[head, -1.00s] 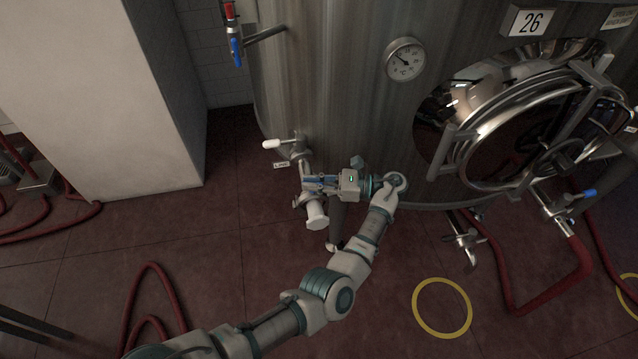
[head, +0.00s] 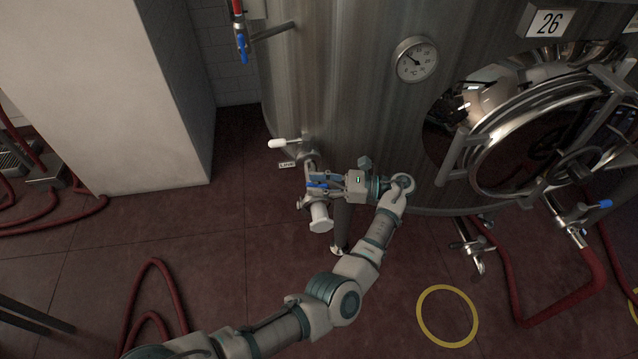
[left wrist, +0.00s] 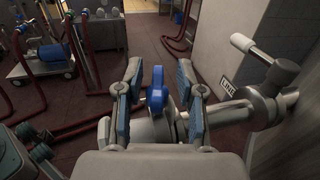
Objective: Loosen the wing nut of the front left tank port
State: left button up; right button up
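The front left tank port (head: 305,158) sticks out low on the steel tank, with a white-handled valve (head: 282,142) and a small label beside it. Its blue wing nut (left wrist: 157,90) stands upright in the left wrist view, between the two fingers of my left gripper (left wrist: 158,103). A finger is on each side of the nut, with a visible gap on both sides. In the head view my left gripper (head: 322,183) reaches leftward over the port fitting, above a white cylindrical end (head: 320,217). My right gripper is not in view.
The tank wall (head: 350,110) with a dial gauge (head: 416,59) is behind the gripper. A round open hatch (head: 535,130) is to the right. A pale pillar (head: 110,90) stands left. Red hoses (head: 165,290) lie on the floor. A yellow ring (head: 447,316) marks the floor.

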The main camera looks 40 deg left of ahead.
pick_arm(q)
jog(key=shift+r, duration=0.1)
jog(key=shift+r, duration=0.35)
notch_tip(320, 180, up, 9)
jog(key=shift+r, duration=0.1)
